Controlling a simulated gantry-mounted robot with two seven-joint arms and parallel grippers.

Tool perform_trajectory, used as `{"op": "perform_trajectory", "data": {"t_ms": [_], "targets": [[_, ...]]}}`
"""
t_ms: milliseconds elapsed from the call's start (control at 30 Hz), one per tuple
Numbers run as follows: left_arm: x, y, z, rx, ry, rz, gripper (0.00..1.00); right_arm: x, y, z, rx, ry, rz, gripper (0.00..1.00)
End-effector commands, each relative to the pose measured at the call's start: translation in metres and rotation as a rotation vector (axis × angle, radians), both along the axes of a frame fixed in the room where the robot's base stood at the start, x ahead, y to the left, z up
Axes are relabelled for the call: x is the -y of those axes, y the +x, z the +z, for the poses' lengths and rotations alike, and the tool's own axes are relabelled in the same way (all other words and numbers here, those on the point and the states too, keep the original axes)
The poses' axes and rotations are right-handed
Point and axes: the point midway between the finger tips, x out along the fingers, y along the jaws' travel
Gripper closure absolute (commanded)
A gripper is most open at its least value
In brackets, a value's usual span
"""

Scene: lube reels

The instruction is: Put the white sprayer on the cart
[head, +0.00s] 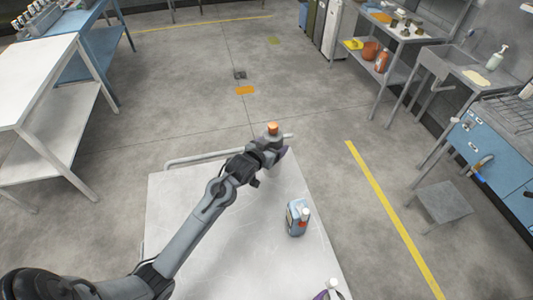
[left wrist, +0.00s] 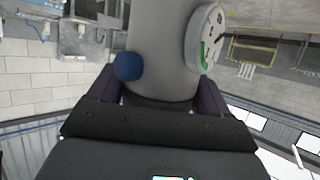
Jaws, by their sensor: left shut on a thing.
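My left gripper (head: 268,150) is shut on the white sprayer (left wrist: 160,48), a pale cylinder that looks grey in shade, with a round dial gauge and a blue knob on its side in the left wrist view. In the head view the sprayer (head: 272,137) shows mostly its orange top, and my gripper hides much of the rest. It is at the far end of the cart (head: 185,215), over or beside the handle rail; I cannot tell whether it touches anything. The dark gripper fingers (left wrist: 160,100) lie on both sides of its body. My right gripper is not in view.
A blue jug (head: 297,220) with a red-and-white label stands on the cart's right side. A white-topped bottle (head: 331,289) is at the near right corner, partly cut off. A shelf (head: 402,36), sink and stool (head: 443,202) stand to the right.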

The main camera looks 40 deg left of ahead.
Motion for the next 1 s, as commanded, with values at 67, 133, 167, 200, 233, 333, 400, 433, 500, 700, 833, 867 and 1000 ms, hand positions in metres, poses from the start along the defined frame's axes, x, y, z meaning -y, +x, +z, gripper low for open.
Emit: {"op": "perform_trajectory", "data": {"t_ms": [67,133,167,200,233,333,400,433,500,700,833,867,1000], "targets": [[-0.011,0.001,-0.003,0.005,0.003,0.001,1.00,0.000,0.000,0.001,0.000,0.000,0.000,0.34],[-0.016,0.000,-0.006,0.005,0.002,0.001,1.00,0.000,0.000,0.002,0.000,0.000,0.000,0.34],[-0.018,0.000,-0.008,0.005,0.002,0.001,1.00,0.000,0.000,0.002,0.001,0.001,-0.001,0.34],[-0.020,0.000,-0.009,0.005,0.002,0.000,1.00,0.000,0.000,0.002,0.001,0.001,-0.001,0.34],[-0.021,0.000,-0.010,0.006,0.002,0.000,1.00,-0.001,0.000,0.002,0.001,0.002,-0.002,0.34],[-0.022,0.000,-0.012,0.006,0.001,0.000,1.00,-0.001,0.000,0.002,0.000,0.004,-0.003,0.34],[-0.022,0.000,-0.018,0.004,0.000,-0.001,1.00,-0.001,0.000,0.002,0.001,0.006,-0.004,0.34],[-0.022,0.000,-0.021,0.003,0.000,-0.001,1.00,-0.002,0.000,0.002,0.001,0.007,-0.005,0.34],[-0.022,0.000,-0.030,0.003,0.000,0.000,1.00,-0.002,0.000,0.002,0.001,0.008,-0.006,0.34],[-0.022,0.000,-0.049,0.005,0.001,0.000,1.00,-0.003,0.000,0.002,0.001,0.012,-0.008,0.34],[-0.022,0.000,-0.051,0.006,0.002,0.000,1.00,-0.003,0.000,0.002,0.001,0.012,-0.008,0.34],[-0.022,0.000,-0.051,0.006,0.002,0.000,1.00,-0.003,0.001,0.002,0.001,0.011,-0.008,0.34],[-0.022,0.000,-0.051,0.006,0.002,0.000,1.00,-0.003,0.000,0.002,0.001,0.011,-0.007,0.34]]}}
